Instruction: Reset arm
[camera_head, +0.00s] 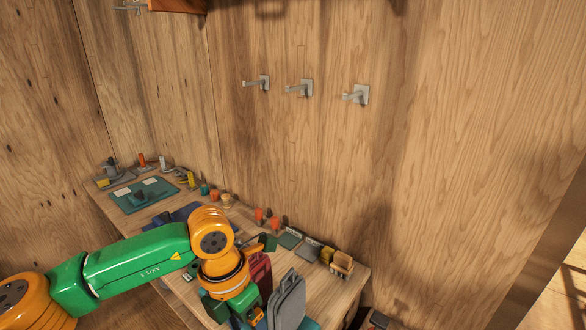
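My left arm, green and orange, comes in from the left and reaches over the workbench (120,231). Its wrist end hangs above the front right part of the bench. The fingers are largely hidden by the wrist and lie near the bottom edge, so I cannot tell whether that gripper is open. A grey case (287,303) and a dark red case (260,272) stand right beside the wrist; I cannot tell whether they touch it. My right arm and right gripper do not show.
Three metal hooks (299,89) on the wooden wall are empty. A green mat (143,195) lies at the bench's far left. Several small orange and green items line the back edge. Open floor (560,300) shows far right.

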